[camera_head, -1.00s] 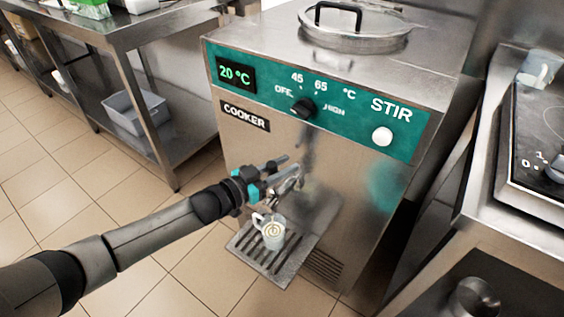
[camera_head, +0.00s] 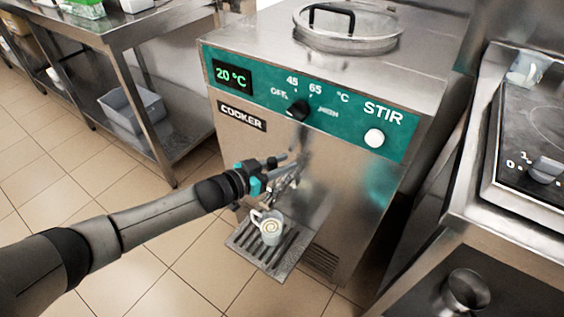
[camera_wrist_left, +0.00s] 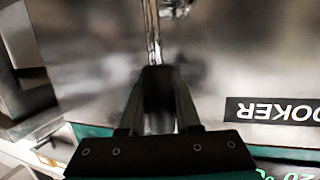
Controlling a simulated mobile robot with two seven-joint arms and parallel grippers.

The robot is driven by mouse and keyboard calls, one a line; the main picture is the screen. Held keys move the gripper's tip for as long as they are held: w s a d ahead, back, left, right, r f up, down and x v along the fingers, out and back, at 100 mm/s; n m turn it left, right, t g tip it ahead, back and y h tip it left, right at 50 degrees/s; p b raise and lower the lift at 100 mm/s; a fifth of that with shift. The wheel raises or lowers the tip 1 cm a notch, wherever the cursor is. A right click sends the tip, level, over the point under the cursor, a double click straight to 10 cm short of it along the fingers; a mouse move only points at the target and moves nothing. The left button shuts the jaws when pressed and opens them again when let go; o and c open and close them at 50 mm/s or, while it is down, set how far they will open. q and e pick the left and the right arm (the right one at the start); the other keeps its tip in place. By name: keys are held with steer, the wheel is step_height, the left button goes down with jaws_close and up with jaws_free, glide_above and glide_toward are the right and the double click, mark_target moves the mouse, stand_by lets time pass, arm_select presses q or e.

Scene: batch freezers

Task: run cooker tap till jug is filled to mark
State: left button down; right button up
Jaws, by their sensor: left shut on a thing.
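The steel cooker (camera_head: 350,190) has a teal panel with a green 20 °C display (camera_head: 233,76). Its tap (camera_head: 287,184) sticks out low on the front. A small pale jug (camera_head: 270,229) stands upright under the tap on the slotted drip tray (camera_head: 246,243), with cream-coloured contents showing inside; the mark cannot be made out. My left gripper (camera_head: 277,165) is at the tap. In the left wrist view its fingers (camera_wrist_left: 157,80) are shut on the tap's thin metal lever (camera_wrist_left: 153,35), which runs toward the tap body (camera_wrist_left: 175,8). My right gripper is not in view.
A black knob (camera_head: 298,110) and a white STIR button (camera_head: 374,138) sit on the panel. A lid with a black handle (camera_head: 331,16) is on top. A steel table stands left, with a grey bin (camera_head: 132,111) below. A hob counter (camera_head: 530,140) stands right.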

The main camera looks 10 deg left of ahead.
mark_target(268, 169)
arm_select(q)
steer(key=c, duration=0.6)
jaws_free()
steer(key=shift+s+a+r, duration=0.1)
steer(key=shift+s+a, duration=0.1)
steer(key=shift+s, duration=0.1)
steer(key=p+v, duration=0.2)
steer(key=v, duration=0.3)
steer(key=shift+r, duration=0.1)
steer(key=shift+p+v, duration=1)
steer(key=shift+v, duration=2.05)
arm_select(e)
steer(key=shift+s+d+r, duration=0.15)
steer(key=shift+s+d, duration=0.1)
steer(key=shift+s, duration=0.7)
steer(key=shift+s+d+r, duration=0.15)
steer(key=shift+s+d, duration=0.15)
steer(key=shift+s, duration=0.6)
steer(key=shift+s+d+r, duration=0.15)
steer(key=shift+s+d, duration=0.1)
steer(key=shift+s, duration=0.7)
